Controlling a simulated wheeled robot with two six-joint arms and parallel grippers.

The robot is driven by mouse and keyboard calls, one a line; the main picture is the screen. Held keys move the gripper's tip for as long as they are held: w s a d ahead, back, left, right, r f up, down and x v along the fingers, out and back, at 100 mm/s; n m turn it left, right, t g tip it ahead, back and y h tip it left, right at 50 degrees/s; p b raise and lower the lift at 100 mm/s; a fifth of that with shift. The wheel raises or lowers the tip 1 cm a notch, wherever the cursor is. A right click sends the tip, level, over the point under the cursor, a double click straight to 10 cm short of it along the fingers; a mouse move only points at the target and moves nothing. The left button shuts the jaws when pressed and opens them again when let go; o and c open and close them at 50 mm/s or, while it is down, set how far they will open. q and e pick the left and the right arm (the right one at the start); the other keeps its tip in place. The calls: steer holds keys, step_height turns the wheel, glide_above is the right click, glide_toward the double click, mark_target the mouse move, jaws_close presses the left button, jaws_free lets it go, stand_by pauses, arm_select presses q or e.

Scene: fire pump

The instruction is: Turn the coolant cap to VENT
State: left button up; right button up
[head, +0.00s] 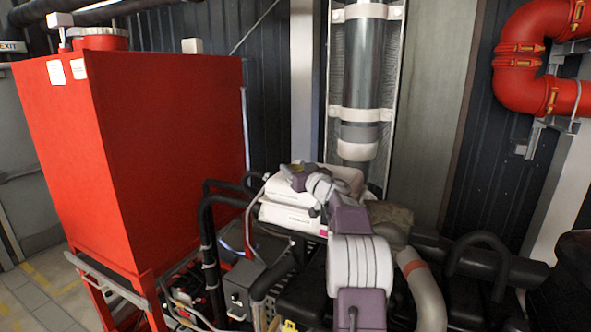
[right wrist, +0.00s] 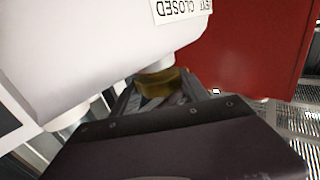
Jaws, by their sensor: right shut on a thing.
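The coolant cap (right wrist: 158,84) is a brass-coloured round cap on a short white neck of the white coolant tank (right wrist: 95,50) in the right wrist view. My right gripper (right wrist: 157,98) is shut on the cap, with a finger on either side of it. A label (right wrist: 180,8) on the tank shows upside down, with "CLOSED" readable and the word beside it cut off. In the head view the white tank (head: 290,215) stands on the engine, and my right gripper (head: 298,172) is over its top. The cap is hidden there. My left gripper is not in view.
A large red tank (head: 170,150) stands to the left. Dark hoses (head: 208,240) and pipes (head: 500,262) surround the engine. A grey vertical cylinder (head: 363,70) stands behind, and a red pipe (head: 515,75) is at upper right.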

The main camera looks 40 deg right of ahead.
steer(key=shift+b, duration=0.4)
steer(key=shift+a+m+h+b, duration=0.1)
steer(key=shift+m+h+b, duration=0.5)
steer(key=shift+h, duration=0.3)
steer(key=shift+r+g, duration=0.1)
steer(key=shift+g, duration=0.2)
steer(key=o, duration=1.1)
steer(key=shift+o, duration=1.4)
steer(key=shift+w, duration=0.15)
steer(key=shift+w+d+f, duration=0.2)
steer(key=shift+w+f, duration=0.05)
steer(key=shift+w, duration=0.05)
steer(key=b+v, duration=0.3)
steer(key=v, duration=0.6)
